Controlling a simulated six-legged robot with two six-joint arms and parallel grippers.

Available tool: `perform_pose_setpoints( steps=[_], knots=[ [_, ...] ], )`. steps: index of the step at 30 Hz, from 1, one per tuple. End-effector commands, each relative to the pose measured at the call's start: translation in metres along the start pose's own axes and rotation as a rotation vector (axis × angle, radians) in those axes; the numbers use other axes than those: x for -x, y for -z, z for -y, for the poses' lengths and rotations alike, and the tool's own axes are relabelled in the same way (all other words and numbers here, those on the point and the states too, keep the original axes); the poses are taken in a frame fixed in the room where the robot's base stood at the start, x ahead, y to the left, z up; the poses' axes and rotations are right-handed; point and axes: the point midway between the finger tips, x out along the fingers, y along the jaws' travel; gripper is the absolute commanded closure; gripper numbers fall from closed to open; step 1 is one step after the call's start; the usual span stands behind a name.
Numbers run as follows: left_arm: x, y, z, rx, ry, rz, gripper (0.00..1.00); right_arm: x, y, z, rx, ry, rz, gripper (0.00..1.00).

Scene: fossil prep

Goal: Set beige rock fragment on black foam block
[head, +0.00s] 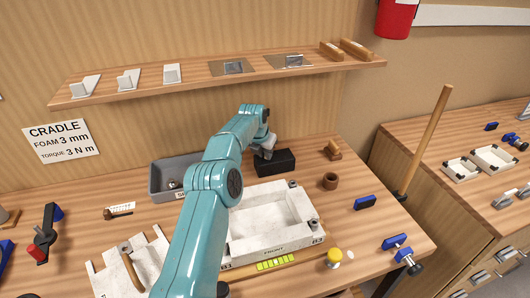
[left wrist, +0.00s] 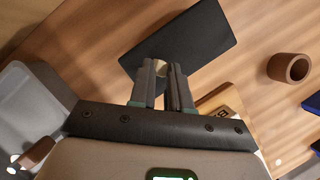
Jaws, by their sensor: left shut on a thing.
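The black foam block (head: 280,162) stands on the bench at the back, right of the grey bin. My left gripper (head: 266,152) is at the block's left end in the head view, partly hidden by my own arm. In the left wrist view, my left gripper (left wrist: 164,72) is shut on a small beige rock fragment (left wrist: 160,67) at its fingertips. The fragment appears over the near-left part of the black foam block (left wrist: 187,38). I cannot tell whether it touches the block. The fragment is not clear in the head view. My right gripper is not in view.
A grey bin (head: 160,183) lies left of the block, and a white tray (head: 235,247) lies in front. A brown cup (head: 330,181) and a blue-handled thing (head: 365,203) are to the right. A shelf (head: 200,79) runs above the bench.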

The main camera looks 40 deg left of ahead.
Motion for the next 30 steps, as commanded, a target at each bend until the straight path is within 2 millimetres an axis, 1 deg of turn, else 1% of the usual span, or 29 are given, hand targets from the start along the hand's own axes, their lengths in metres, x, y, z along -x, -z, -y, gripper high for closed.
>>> perform_pose_setpoints(
  steps=[2, 3, 4, 5, 18, 21, 22, 23, 26, 30],
  knots=[
    [-0.004, 0.002, 0.000, 0.000, 0.000, -0.001, 1.00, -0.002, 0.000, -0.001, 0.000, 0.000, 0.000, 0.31],
    [-0.003, 0.001, 0.000, 0.000, 0.000, -0.001, 0.73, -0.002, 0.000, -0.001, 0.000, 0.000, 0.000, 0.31],
    [-0.003, 0.001, 0.000, 0.000, 0.000, -0.001, 0.63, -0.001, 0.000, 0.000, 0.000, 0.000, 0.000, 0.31],
    [-0.003, 0.002, 0.000, 0.000, 0.001, -0.002, 0.57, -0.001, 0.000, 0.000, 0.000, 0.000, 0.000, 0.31],
    [-0.003, 0.002, 0.001, 0.000, 0.001, -0.002, 0.57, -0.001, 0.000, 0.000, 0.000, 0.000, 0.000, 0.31],
    [0.003, -0.001, 0.000, 0.000, 0.000, -0.001, 0.57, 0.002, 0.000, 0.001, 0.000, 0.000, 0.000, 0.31],
    [0.004, -0.001, 0.000, 0.000, 0.000, 0.000, 0.57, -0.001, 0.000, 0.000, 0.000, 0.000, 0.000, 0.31],
    [0.007, -0.001, 0.000, 0.000, 0.000, 0.001, 0.57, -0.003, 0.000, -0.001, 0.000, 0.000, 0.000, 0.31],
    [0.027, 0.000, 0.000, -0.001, 0.000, 0.003, 0.57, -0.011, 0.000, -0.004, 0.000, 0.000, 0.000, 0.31],
    [0.061, -0.001, 0.000, 0.000, 0.000, 0.004, 0.57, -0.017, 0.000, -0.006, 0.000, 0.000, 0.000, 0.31]
  ],
)
